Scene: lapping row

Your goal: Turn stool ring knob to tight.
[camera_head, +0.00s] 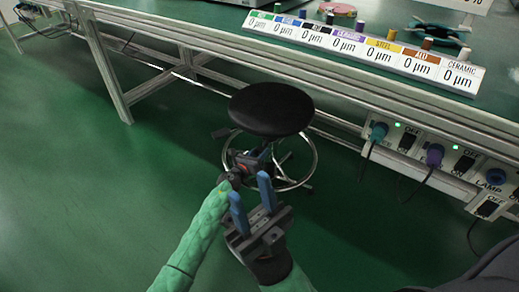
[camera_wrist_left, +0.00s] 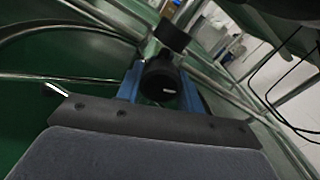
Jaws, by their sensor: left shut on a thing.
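The stool (camera_head: 270,108) has a round black seat and stands on the green floor under the bench edge. Its chrome foot ring (camera_head: 315,160) circles the base below the seat. My left gripper (camera_head: 262,153) is beneath the seat, beside the column. In the left wrist view, the black ring knob (camera_wrist_left: 161,80) with a small white mark sits between the blue fingers of my left gripper, which is shut on it. The knob is hidden by my gripper in the head view. My right gripper (camera_head: 252,200) is open and empty, nearer the camera, with its blue fingers apart.
A long bench (camera_head: 215,42) runs behind the stool, carrying a row of labelled signs (camera_head: 360,50). A socket strip (camera_head: 430,150) with switches, plugs and hanging cords is at the right. The floor at the left is clear.

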